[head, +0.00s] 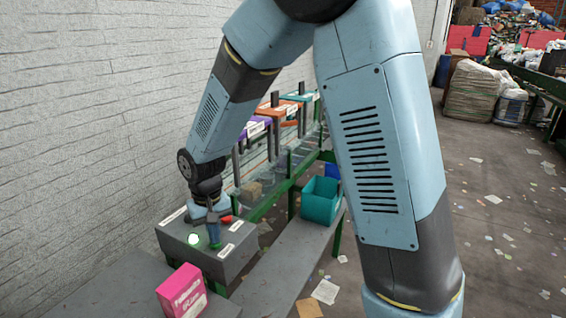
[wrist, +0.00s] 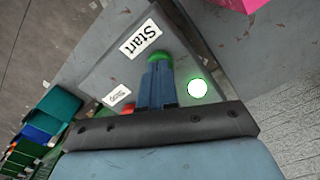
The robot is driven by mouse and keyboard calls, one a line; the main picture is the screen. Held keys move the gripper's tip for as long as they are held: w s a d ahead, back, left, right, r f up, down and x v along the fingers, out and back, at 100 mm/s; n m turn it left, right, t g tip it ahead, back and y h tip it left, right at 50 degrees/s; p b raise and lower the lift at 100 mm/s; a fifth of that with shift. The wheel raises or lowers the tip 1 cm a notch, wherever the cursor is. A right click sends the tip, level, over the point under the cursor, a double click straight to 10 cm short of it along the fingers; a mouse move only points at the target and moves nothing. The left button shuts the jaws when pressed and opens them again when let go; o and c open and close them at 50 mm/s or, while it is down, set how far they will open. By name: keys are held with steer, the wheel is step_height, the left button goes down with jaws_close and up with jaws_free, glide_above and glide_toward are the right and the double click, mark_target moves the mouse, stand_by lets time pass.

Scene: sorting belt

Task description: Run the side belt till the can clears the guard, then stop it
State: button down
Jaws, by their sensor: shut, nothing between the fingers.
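A grey control box (head: 207,258) stands by the wall, with a lit green-white lamp (head: 193,240) and a red button (head: 227,219). In the wrist view a green button (wrist: 160,56) sits beside the "Start" label (wrist: 141,39); the lit lamp (wrist: 198,88) is to its right and the red button (wrist: 128,109) is partly hidden. My gripper (head: 213,244) is shut and empty, pointing down with its tips (wrist: 159,63) at the green button; I cannot tell whether they press it. The green-framed belt (head: 268,202) runs away behind the box. I cannot make out the can or guard.
A brown block (head: 250,193) sits on the belt line, below purple, orange and teal panels. A teal bin (head: 320,204) and a blue bin (head: 333,171) stand right of the belt. A pink box (head: 182,292) stands in front. Litter dots the open floor at right.

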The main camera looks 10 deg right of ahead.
steer(key=shift+r, duration=1.55)
steer(key=shift+w, duration=0.1)
steer(key=shift+w+d, duration=0.55)
steer(key=shift+w, duration=0.95)
steer(key=shift+w+d, duration=0.5)
steer(key=shift+w, duration=0.95)
steer(key=shift+w+d, duration=0.55)
steer(key=shift+w, duration=0.95)
steer(key=shift+f, duration=1.6)
steer(key=shift+r, duration=0.15)
steer(key=shift+r, duration=1.4)
